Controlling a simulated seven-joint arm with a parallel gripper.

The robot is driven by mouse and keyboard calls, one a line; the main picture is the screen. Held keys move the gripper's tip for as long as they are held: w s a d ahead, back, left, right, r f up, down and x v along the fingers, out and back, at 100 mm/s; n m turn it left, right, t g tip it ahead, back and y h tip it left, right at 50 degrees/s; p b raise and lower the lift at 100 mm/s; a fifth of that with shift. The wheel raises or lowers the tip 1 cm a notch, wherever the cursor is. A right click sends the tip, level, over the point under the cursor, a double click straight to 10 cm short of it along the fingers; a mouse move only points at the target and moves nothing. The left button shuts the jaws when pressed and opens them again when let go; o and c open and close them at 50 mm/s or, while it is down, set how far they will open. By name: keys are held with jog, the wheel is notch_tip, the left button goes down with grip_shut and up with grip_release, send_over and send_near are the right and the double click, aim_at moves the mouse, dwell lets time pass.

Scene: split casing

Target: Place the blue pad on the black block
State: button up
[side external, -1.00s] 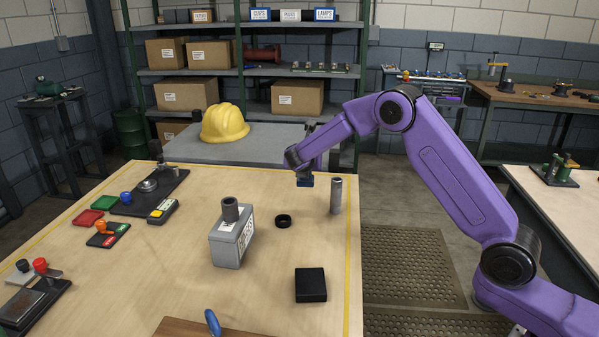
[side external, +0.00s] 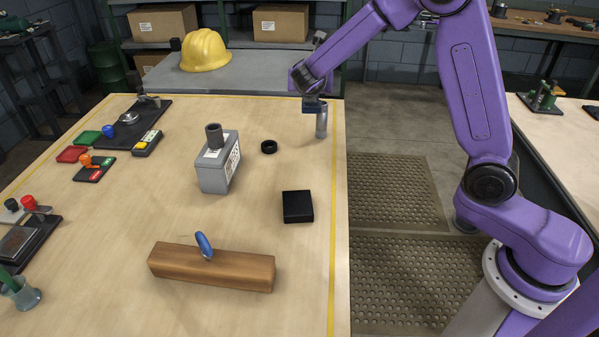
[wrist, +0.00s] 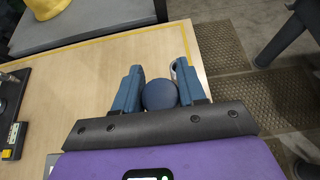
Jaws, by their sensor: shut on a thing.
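My gripper (side external: 315,108) is at the far right of the wooden table, in front of or above the top of a silver cylinder (side external: 321,127) in the side view. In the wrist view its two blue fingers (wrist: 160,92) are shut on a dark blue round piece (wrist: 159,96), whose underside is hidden. The black block (side external: 297,206) lies flat on the table, nearer the side camera, with a bare top. A brighter blue oval piece (side external: 204,245) stands tilted at a wooden bar (side external: 225,270); I cannot tell how it is held.
A grey box (side external: 217,170) with a dark cylinder (side external: 214,136) on top stands mid-table. A black ring (side external: 269,147) lies between it and the silver cylinder, which also shows in the wrist view (wrist: 175,68). Several switches and fixtures line the left. The table around the block is clear.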

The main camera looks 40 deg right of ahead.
jog(key=s+a+r, duration=0.2)
jog(key=s+a, duration=0.7)
jog(key=s, duration=0.3)
jog(key=s+a+m, duration=0.1)
jog(key=s+a, duration=0.2)
jog(key=s, duration=1.2)
send_over(299, 197)
jog(key=shift+g+h, duration=0.4)
notch_tip(299, 197, down, 10)
jog(key=shift+r, duration=0.25)
jog(key=shift+f, duration=1.55)
jog(key=shift+f, duration=0.1)
jog(key=o, duration=1.1)
jog(key=shift+c, duration=0.2)
